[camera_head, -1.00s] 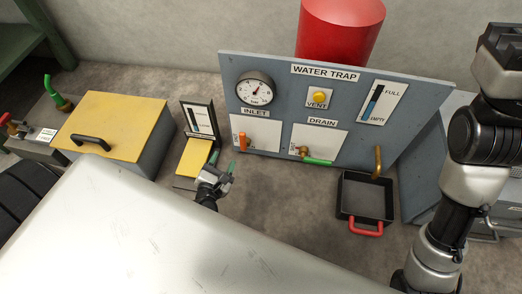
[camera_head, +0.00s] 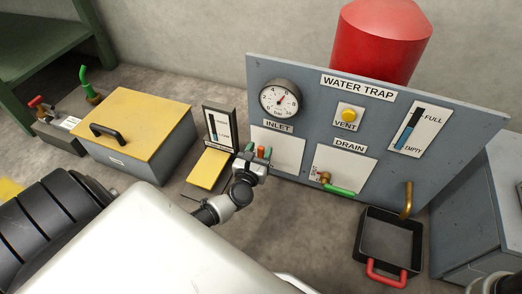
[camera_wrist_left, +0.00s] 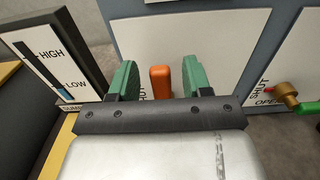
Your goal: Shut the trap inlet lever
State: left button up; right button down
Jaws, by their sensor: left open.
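The orange inlet lever (camera_head: 261,152) is on the white plate under the INLET label of the water trap panel. Its handle looks upright. My left gripper (camera_head: 257,151) is open in front of that plate, with its green fingertips on either side of the lever. In the left wrist view the lever (camera_wrist_left: 161,83) stands between the two green fingers (camera_wrist_left: 160,78), with a gap on each side. Its lower part is hidden behind the gripper body, and a label left of it is partly covered.
The drain valve's green handle (camera_head: 340,191) is to the right of the inlet. A yellow pedal-like plate (camera_head: 208,169) and a yellow-lidded box (camera_head: 135,118) are to the left.

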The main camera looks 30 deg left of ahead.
pick_arm(q)
jog(key=shift+w+a, duration=0.15)
jog(key=shift+w, duration=0.55)
grip_shut()
